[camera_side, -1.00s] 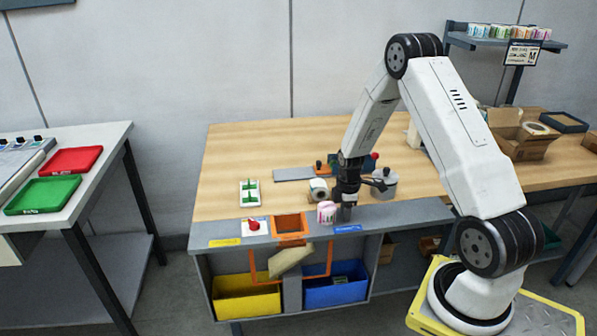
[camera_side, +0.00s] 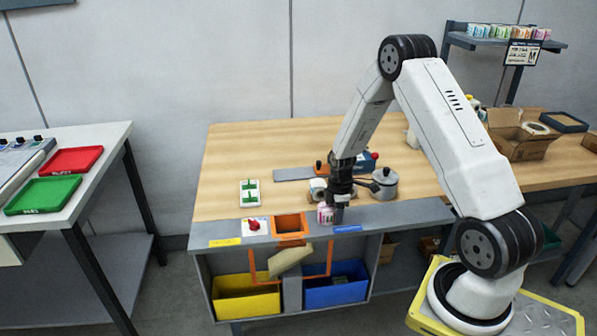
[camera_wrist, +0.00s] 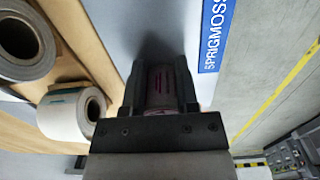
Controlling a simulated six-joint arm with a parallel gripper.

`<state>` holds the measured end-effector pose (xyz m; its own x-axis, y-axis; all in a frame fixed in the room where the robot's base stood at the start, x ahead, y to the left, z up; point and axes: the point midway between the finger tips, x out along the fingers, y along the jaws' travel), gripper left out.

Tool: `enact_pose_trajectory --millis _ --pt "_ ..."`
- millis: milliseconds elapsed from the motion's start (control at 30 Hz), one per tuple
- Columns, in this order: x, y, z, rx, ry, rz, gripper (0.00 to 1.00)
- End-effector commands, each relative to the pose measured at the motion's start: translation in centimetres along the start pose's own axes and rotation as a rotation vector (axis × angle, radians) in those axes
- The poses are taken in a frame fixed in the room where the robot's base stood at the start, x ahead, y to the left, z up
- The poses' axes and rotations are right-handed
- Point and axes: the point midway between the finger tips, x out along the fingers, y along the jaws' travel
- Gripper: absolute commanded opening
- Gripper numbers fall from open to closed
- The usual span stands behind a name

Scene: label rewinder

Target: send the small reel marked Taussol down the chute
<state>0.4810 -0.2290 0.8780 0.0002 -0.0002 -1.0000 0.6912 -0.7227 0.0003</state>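A small white reel with pink print (camera_side: 325,213) stands at the bench's front edge, right of the chute's orange-framed opening (camera_side: 291,224). Its print is too small to read. My gripper (camera_side: 336,204) is low at the reel. In the wrist view my gripper's fingers (camera_wrist: 160,85) lie on either side of this reel (camera_wrist: 160,90). I cannot tell whether they press on it. Below the opening is a tilted beige flap (camera_side: 291,258) between orange guides. A yellow bin (camera_side: 245,306) and a blue bin (camera_side: 335,295) stand underneath.
A red knob (camera_side: 254,225) sits left of the opening. A blue label (camera_wrist: 215,35) reads SPRIGMOSS; a yellow label (camera_side: 224,242) is farther left. Another white reel (camera_wrist: 70,113) and a larger roll (camera_wrist: 25,45) are close left in the wrist view. A metal pot-like part (camera_side: 385,183) stands right.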

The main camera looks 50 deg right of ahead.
Motion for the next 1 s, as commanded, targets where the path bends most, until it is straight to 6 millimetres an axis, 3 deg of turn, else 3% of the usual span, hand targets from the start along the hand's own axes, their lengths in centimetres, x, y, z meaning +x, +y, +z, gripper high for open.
enact_pose_trajectory --millis 1000 --pt "0.0 0.0 -3.6 -0.001 0.0 0.0 0.38"
